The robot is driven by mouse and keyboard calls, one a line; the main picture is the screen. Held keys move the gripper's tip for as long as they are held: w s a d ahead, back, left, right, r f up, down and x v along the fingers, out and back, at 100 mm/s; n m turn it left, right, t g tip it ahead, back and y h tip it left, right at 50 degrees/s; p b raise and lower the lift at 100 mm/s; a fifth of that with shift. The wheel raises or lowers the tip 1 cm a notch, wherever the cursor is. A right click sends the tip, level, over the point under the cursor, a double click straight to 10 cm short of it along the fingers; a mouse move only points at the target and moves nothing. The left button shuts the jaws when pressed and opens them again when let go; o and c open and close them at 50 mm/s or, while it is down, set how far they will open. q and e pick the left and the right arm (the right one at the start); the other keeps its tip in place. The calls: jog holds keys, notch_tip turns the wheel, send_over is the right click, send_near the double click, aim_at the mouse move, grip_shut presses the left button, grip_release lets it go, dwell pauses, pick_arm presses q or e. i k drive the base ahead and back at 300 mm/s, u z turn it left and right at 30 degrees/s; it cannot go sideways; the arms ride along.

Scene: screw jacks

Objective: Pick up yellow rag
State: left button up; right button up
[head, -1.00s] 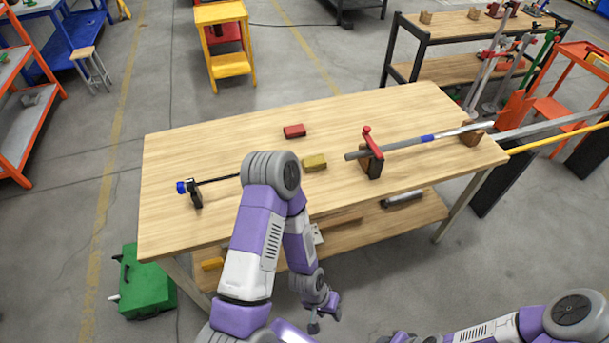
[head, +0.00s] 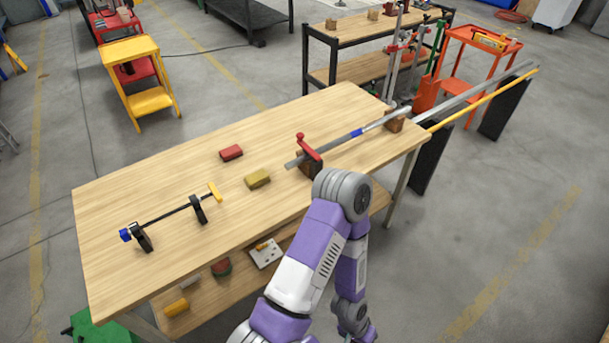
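The yellow rag (head: 257,179) appears as a small, folded, block-like yellow piece lying on the wooden workbench (head: 130,200), near its middle. A similar red folded piece (head: 231,153) lies just behind and left of it. My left arm rises in front of the bench, bent at the elbow, with its forearm hanging down. My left gripper (head: 358,334) is low at the bottom edge, partly cut off, well apart from the rag. Whether it is open or shut does not show. My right gripper is out of view.
A black bar clamp (head: 170,214) lies on the bench's left part. A red-handled clamp on a grey bar (head: 325,150) lies to the right. A lower shelf holds loose items. A yellow cart (head: 140,75) and an orange cart (head: 470,70) stand behind the bench.

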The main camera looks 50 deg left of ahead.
aim_at(254, 180)
jog(key=z, duration=0.1)
jog(key=i, duration=1.05)
jog(key=u, duration=1.35)
